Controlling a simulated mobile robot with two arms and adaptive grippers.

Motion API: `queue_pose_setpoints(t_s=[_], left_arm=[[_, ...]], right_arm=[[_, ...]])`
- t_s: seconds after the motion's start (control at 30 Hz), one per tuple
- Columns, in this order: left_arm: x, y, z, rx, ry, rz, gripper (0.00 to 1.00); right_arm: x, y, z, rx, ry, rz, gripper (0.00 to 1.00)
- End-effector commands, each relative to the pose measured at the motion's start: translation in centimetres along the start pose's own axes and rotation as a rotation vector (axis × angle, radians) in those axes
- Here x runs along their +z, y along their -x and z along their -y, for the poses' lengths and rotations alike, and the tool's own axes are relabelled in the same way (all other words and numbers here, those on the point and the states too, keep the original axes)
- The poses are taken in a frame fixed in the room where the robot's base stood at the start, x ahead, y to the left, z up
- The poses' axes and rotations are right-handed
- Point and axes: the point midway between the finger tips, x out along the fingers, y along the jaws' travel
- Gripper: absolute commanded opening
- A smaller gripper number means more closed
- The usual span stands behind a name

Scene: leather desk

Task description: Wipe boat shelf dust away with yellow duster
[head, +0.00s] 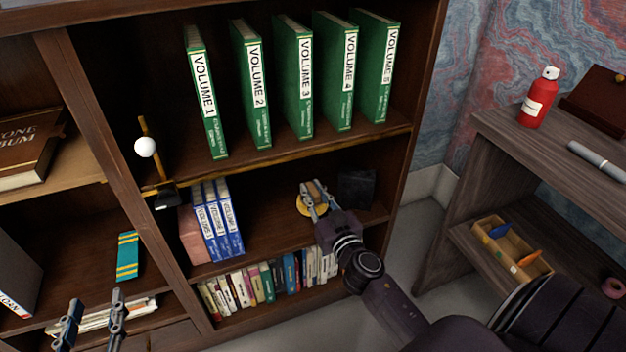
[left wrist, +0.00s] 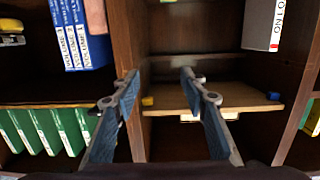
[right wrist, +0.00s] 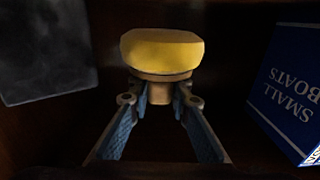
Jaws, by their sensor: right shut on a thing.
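The yellow duster (right wrist: 162,50) has a round yellow pad on a tan wooden handle. My right gripper (right wrist: 160,98) is shut on the handle. In the head view, the duster's yellow edge (head: 303,208) shows beside my right gripper (head: 315,195), which partly hides it, inside the boat shelf (head: 265,245). Blue "Small Boats" books (head: 217,222) stand at the left of this shelf, and one (right wrist: 292,95) shows at the right of the right wrist view. I cannot make out dust on the shelf. My left gripper (head: 95,312) is open and empty, low at the left bookcase section.
A dark square object (head: 356,188) stands at the shelf's right; it also shows in the right wrist view (right wrist: 45,50). Green volumes (head: 295,80) fill the shelf above, small books (head: 270,283) the one below. A lamp-like white ball (head: 145,147) is by the left divider.

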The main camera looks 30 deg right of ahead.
Motion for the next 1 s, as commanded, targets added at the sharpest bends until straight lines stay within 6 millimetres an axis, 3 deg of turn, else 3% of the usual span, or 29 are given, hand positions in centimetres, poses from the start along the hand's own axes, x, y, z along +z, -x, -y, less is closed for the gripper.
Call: queue_pose_setpoints(t_s=[1.0], left_arm=[[8.4, 3.0, 1.1, -0.023, -0.001, 0.392, 0.40]], right_arm=[[-1.8, -0.6, -0.1, -0.002, 0.000, -0.001, 0.00]])
